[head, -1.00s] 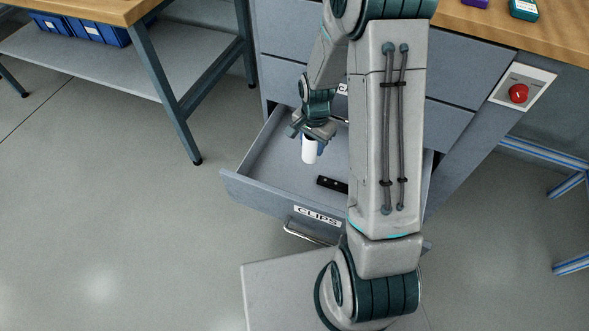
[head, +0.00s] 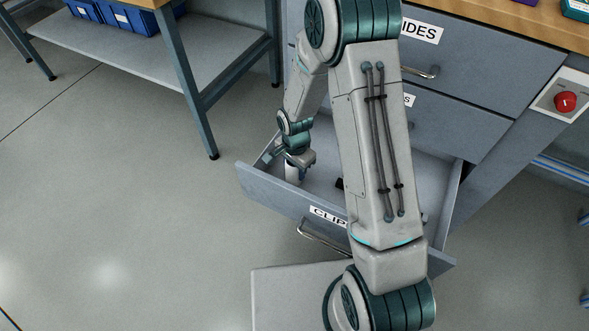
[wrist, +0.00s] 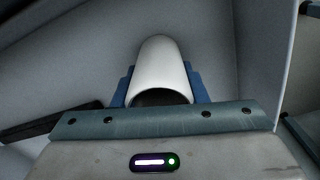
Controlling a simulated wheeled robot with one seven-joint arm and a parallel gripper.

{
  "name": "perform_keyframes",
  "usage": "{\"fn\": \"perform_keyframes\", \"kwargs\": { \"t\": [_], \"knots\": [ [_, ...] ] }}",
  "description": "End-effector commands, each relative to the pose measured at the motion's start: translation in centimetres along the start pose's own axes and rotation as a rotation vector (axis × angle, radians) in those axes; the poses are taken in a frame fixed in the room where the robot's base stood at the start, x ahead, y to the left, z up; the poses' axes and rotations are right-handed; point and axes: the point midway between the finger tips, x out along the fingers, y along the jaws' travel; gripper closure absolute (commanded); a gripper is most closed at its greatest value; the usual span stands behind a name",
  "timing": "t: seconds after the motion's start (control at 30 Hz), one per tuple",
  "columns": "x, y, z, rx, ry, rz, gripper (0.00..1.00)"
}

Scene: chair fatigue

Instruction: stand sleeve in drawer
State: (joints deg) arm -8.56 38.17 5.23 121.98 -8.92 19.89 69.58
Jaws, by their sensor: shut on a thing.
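The sleeve (head: 292,172) is a white hollow tube, held at the left end of the open drawer marked CLIPS (head: 262,187). My gripper (head: 297,165) is shut on it, with blue finger pads on both sides. In the wrist view the sleeve (wrist: 162,65) shows its open near end between the fingers (wrist: 160,88). It looks about upright in the head view. Its lower end is hidden behind the drawer front, so I cannot tell whether it touches the drawer floor.
A black object (wrist: 55,122) lies in the drawer, mostly hidden by my arm in the head view. Closed drawers (head: 480,60) stand above. A red button (head: 565,102) is on the right. A bench with blue bins (head: 120,15) stands at the left.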

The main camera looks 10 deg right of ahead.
Motion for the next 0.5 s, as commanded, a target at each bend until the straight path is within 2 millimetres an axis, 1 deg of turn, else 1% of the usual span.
{"fn": "perform_keyframes", "kwargs": {
  "t": [0.17, 0.3, 0.33, 0.37, 0.4, 0.5],
  "knots": [
    [-0.17, -0.04, -0.04, 0.0, 0.001, -0.002, 0.85],
    [0.3, -0.04, -0.03, 0.001, 0.001, -0.001, 0.85],
    [0.14, -0.03, -0.04, 0.001, 0.001, -0.001, 0.53],
    [0.11, -0.03, -0.04, 0.001, 0.001, -0.001, 0.44],
    [0.11, -0.03, -0.04, 0.001, 0.001, -0.001, 0.39],
    [0.11, -0.02, -0.04, 0.001, 0.001, -0.001, 0.39]
  ]
}}
